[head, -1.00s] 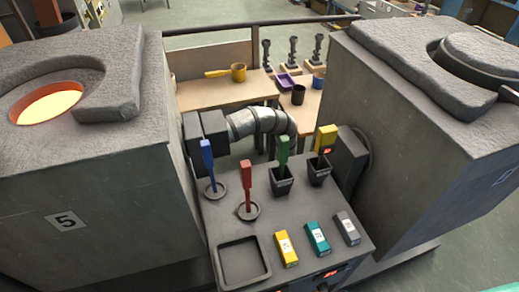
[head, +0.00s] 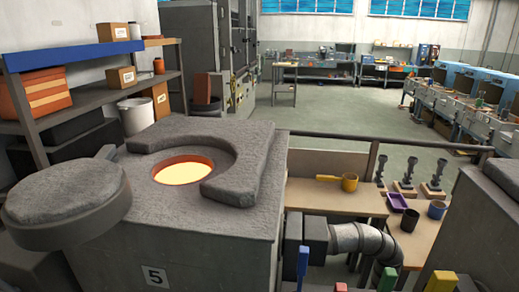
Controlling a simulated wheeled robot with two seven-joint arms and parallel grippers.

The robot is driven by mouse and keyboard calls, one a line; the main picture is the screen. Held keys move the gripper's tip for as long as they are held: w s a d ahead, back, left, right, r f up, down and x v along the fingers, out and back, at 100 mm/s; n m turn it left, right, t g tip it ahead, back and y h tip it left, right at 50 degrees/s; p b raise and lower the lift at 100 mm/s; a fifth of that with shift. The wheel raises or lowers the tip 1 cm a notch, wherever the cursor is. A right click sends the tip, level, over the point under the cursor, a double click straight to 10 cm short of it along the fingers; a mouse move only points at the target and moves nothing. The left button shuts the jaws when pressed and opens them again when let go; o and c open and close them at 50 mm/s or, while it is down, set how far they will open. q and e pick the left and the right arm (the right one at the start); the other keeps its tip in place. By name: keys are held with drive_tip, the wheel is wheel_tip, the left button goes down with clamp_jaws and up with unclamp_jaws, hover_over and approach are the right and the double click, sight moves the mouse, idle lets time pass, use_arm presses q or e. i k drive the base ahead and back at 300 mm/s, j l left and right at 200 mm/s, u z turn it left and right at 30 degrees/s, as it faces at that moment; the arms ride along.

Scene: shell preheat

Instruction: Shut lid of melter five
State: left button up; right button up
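Melter five (head: 172,262) is the grey block at the left of the head view, with a "5" label on its front. Its round mouth (head: 183,170) is uncovered and glows orange-yellow inside a raised, partly ring-shaped collar (head: 244,160). The thick round grey lid (head: 66,205) is swung out to the left of the mouth, with a short arm at its upper right edge. Neither of my grippers is in view.
A shelf with boxes (head: 121,78) and a white bucket (head: 136,115) stands behind the lid. A rail (head: 385,140) runs behind the melters. A bench to the right holds a yellow ladle (head: 348,182). Colored handles, including a blue one (head: 303,265), stand at the bottom. Open floor lies beyond.

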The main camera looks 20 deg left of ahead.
sight(67, 204)
drive_tip(key=u, duration=1.85)
drive_tip(key=k+j, duration=0.05)
